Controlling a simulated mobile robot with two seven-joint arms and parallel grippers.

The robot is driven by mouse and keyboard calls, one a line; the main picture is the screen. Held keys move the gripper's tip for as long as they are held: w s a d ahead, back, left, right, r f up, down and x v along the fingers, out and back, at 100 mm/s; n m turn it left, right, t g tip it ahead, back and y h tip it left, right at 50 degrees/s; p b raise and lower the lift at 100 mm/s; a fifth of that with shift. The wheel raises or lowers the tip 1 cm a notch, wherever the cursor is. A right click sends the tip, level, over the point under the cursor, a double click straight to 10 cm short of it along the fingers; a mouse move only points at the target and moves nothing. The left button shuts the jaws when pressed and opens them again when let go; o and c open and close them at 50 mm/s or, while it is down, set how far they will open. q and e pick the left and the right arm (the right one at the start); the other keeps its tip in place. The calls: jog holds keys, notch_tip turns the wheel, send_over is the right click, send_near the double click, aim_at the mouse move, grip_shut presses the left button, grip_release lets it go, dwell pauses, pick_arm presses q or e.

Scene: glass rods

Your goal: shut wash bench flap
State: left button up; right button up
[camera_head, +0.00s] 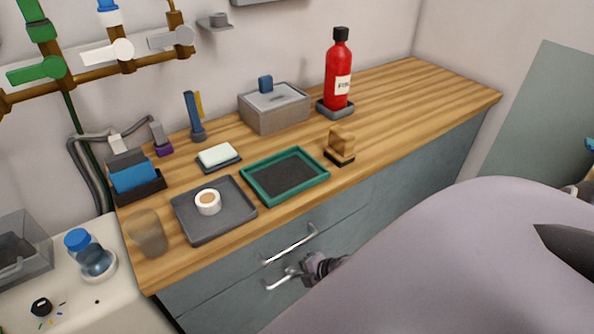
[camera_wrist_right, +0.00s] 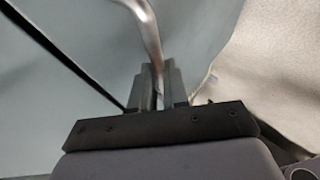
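The wash bench is a wood-topped cabinet with a grey-blue front. Its front has an upper bar handle (camera_head: 290,245) and, below it, a lower bar handle (camera_head: 283,280). My right gripper (camera_head: 305,269) is at the right part of the lower handle. In the right wrist view the metal handle (camera_wrist_right: 144,30) runs down between the two fingers of my right gripper (camera_wrist_right: 158,88), which are closed around it. A grey-blue panel (camera_wrist_right: 60,90) with a dark gap line shows there. My arm hides much of the front, so how far the flap stands open is unclear. My left gripper is not in view.
On the wood top (camera_head: 420,95) stand a grey tray (camera_head: 240,212) with a tape roll, a green-rimmed tray (camera_head: 318,178), a grey box (camera_head: 275,108), a red extinguisher bottle (camera_head: 338,75) and a beaker (camera_head: 147,235). A white surface with a flask (camera_head: 95,260) adjoins at left.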

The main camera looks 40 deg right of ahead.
jog(key=o, duration=0.3)
jog(key=shift+w+r, duration=0.5)
jog(key=shift+w, duration=0.25)
jog(key=shift+o, duration=0.2)
jog(key=shift+s+r, duration=0.1)
jog(key=shift+s+d+r+p, duration=0.15)
jog(key=shift+p, duration=0.15)
jog(key=p+v, duration=0.2)
jog(key=v, duration=0.4)
jog(key=shift+s, duration=0.65)
jog(key=shift+d+f, duration=0.1)
jog(key=shift+f, duration=0.1)
